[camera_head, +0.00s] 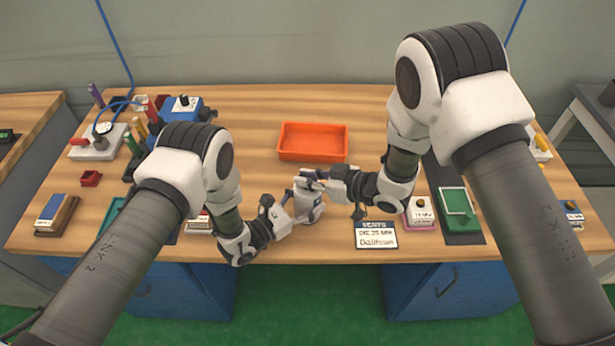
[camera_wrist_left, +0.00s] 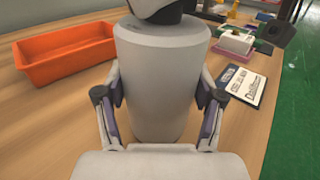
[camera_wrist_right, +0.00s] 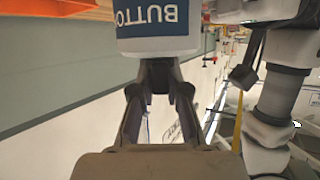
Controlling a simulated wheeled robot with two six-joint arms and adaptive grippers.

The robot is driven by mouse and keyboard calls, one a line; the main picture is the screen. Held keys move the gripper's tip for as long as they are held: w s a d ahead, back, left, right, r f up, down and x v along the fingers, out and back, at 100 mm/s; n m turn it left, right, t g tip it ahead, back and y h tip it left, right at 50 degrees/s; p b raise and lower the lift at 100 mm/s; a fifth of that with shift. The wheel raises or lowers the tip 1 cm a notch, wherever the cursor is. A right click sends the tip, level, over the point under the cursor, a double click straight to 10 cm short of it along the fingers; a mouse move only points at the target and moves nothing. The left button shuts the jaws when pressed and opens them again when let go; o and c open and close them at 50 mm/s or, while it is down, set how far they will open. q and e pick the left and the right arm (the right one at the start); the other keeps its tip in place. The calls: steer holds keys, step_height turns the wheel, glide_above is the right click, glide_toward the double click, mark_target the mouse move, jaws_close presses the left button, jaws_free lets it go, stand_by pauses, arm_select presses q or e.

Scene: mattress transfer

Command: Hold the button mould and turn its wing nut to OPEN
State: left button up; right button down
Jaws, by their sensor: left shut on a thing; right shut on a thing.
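The button mould (camera_head: 312,213) is a pale grey, rounded body standing upright near the table's front edge. In the left wrist view the mould (camera_wrist_left: 160,85) fills the middle, with a finger of my left gripper (camera_head: 296,207) pressed on each side. In the right wrist view a blue label with upside-down white letters reading BUTT shows on the mould (camera_wrist_right: 158,44). My right gripper (camera_head: 313,179) is at the mould's top, its fingers (camera_wrist_right: 160,72) close together on the wing nut. The nut itself is hidden by the fingers, so its turn angle cannot be told.
An orange tray (camera_head: 313,155) lies behind the mould. A white sign card (camera_head: 376,236) lies to the right, near the front edge. A small pink-based box (camera_head: 420,212) and a green pad (camera_head: 458,203) are further right. Tools and a blue box (camera_head: 183,110) stand at the back left.

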steer(key=n+g, duration=0.2)
steer(key=n+g+y, duration=0.1)
steer(key=n+g, duration=0.1)
steer(key=g, duration=0.1)
steer(key=shift+n+y, duration=0.3)
steer(key=shift+n, duration=0.1)
steer(key=shift+g, duration=0.3)
steer(key=c, duration=1.2)
jaws_free()
steer(key=shift+o, duration=0.2)
steer(key=shift+d, duration=0.1)
steer(key=w+v, duration=0.1)
steer(key=v, duration=1)
steer(key=shift+s+d+r, duration=0.15)
steer(key=shift+s+d, duration=0.25)
steer(key=shift+s, duration=0.1)
